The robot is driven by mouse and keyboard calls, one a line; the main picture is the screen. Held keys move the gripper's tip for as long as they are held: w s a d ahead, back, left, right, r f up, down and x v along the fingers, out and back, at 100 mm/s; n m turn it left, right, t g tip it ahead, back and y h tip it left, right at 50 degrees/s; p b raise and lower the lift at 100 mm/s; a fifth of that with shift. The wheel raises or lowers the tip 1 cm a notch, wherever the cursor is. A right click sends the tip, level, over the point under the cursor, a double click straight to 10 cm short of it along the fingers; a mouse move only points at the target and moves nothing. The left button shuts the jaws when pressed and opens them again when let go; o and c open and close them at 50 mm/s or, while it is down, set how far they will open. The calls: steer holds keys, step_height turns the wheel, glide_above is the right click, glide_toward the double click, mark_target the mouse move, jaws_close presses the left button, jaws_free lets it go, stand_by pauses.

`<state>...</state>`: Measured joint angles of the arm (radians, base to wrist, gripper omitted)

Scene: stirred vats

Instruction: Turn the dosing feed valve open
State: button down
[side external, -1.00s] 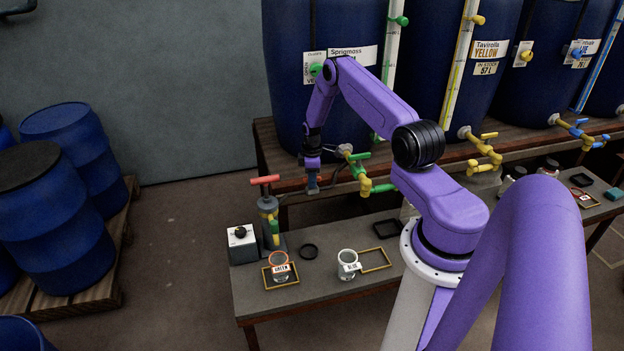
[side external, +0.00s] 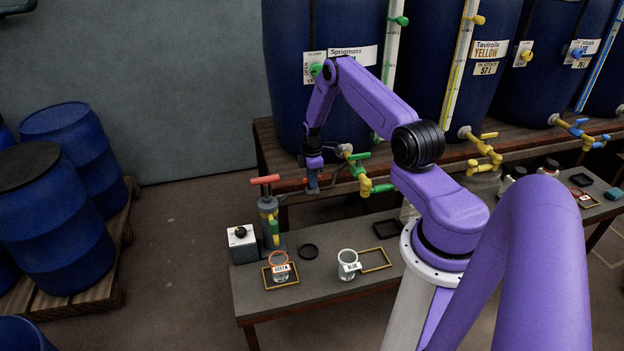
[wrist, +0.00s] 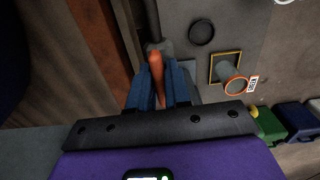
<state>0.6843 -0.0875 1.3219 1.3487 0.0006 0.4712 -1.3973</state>
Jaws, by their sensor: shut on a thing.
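An orange-red lever (wrist: 157,75), which looks like the dosing feed valve's handle, stands between the blue fingers of my gripper (wrist: 153,92) in the wrist view. My gripper is shut on it. In the side external view my gripper (side external: 312,184) points down beside the grey pipe, just right of the dosing unit (side external: 268,212) with its red T-shaped top handle (side external: 265,180). The fingers hide much of the lever there. The valve's body is partly hidden, and I cannot tell how far it is turned.
A green-handled tap (side external: 360,157) juts out just right of my gripper. Large blue vats (side external: 300,110) stand behind.

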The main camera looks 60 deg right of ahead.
steer(key=c, duration=1.1)
jaws_free()
step_height(320, 180, up, 18)
steer(key=shift+f, duration=0.25)
